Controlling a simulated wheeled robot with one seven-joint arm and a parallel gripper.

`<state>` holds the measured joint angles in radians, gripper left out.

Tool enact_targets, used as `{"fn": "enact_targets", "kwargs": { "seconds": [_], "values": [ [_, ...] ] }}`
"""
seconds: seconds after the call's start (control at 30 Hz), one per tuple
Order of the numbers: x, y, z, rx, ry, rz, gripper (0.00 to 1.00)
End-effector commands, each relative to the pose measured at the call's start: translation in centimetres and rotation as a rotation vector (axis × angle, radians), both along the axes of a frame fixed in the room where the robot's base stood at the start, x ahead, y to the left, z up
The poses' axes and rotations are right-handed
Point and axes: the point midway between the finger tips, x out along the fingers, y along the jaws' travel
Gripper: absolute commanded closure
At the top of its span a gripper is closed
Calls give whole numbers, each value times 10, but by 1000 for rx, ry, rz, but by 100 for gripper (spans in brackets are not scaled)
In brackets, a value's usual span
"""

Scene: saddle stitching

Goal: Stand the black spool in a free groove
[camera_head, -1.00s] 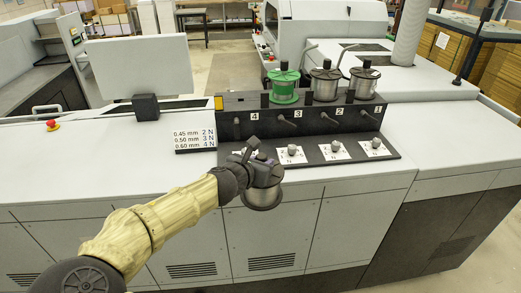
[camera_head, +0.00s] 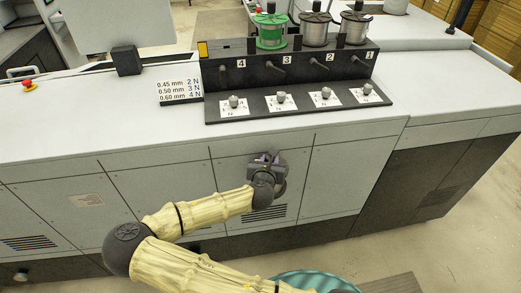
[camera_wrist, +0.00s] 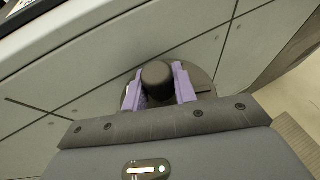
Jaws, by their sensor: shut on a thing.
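My gripper (camera_head: 266,160) is in front of the machine's front panels, below the worktop edge. In the wrist view its purple fingers (camera_wrist: 158,90) are shut on the dark round knob of a spool (camera_wrist: 157,74). Part of the spool's dark flange shows behind the fingers; its body is hidden there. The black rack (camera_head: 290,74) carries labels 4, 3, 2, 1 from left to right. A green spool (camera_head: 270,32) stands above 3, with silver spools above 2 (camera_head: 314,32) and 1 (camera_head: 353,30). The place above 4 (camera_head: 226,50) looks empty.
A sloped panel (camera_head: 258,113) with several knobs lies in front of the rack. A gauge label (camera_head: 181,90) and a black box (camera_head: 126,60) are to its left. The pale worktop (camera_head: 90,125) has clear room. A red button (camera_head: 28,85) is far left.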

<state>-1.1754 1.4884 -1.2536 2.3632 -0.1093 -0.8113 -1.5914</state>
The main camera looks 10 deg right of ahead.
Motion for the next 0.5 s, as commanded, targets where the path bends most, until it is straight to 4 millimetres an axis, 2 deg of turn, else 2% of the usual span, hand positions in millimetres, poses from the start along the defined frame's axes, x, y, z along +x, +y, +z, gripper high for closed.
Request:
{"fn": "enact_targets", "kwargs": {
  "seconds": [0.03,0.2,0.5],
  "values": [
    [-1,-7,-6,-1,-8,6,100],
    [-5,-16,-20,1,-10,34,100],
    [-5,-18,-22,2,-11,42,100]
  ]
}}
